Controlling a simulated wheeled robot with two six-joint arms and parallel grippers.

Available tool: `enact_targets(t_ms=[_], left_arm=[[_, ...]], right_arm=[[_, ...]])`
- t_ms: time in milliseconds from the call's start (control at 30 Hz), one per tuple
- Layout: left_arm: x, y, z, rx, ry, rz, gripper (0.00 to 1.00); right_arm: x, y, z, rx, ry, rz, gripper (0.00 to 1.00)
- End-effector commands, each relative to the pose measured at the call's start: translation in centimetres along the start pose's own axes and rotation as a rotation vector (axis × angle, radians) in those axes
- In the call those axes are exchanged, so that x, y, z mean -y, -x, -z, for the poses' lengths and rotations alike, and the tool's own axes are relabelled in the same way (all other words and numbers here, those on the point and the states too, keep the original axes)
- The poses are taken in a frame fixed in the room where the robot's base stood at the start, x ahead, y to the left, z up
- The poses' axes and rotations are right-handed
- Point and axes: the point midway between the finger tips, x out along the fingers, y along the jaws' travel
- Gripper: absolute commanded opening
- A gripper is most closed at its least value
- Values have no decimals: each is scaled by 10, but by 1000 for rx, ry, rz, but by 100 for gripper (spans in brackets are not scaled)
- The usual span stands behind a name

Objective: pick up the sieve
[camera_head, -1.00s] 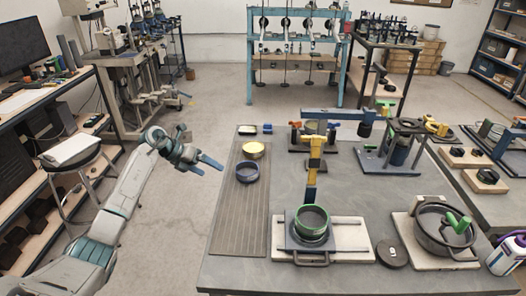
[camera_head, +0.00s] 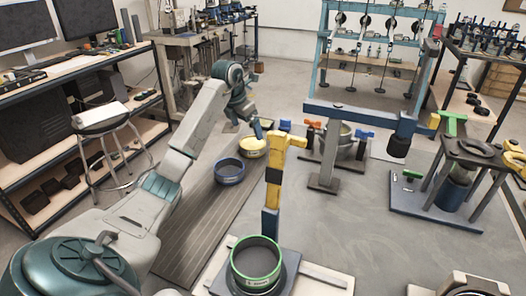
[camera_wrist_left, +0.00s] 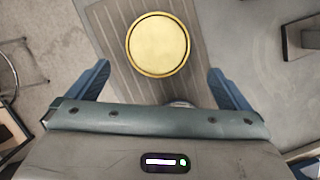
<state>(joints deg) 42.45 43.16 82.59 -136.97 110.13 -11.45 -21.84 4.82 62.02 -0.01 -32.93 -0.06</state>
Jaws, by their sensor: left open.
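A round yellow sieve (camera_head: 252,147) lies on the grey ribbed mat (camera_head: 197,212). A blue ring-shaped sieve (camera_head: 228,171) lies nearer on the same mat. A green-rimmed sieve (camera_head: 256,263) sits on a dark stand at the front. My left gripper (camera_head: 257,128) is over the far end of the mat by the yellow sieve, partly hidden by its own wrist. In the left wrist view the left gripper (camera_wrist_left: 158,66) is open and empty, with the yellow sieve (camera_wrist_left: 158,44) below and between its fingers. My right gripper is not in view.
A yellow and dark blue post (camera_head: 273,185) stands right of the mat. Beyond it is a clamp device with orange and blue knobs (camera_head: 340,140). A stool (camera_head: 104,123) and shelving are at left. The grey tabletop (camera_head: 355,215) is mostly bare in the middle right.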

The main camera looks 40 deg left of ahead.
Motion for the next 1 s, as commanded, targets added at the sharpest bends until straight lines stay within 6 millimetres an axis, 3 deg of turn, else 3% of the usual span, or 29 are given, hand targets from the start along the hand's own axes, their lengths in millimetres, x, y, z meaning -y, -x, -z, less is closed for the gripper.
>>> enact_targets(t_ms=[133,367,700,1000], left_arm=[[1,-24,-1,-2,1,5,100],[1,-41,-1,0,0,5,100],[-3,-82,-3,0,0,6,100],[-4,-90,-2,2,-1,3,100]], right_arm=[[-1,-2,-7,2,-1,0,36],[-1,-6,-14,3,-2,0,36],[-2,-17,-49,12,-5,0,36],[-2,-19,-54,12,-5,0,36]])
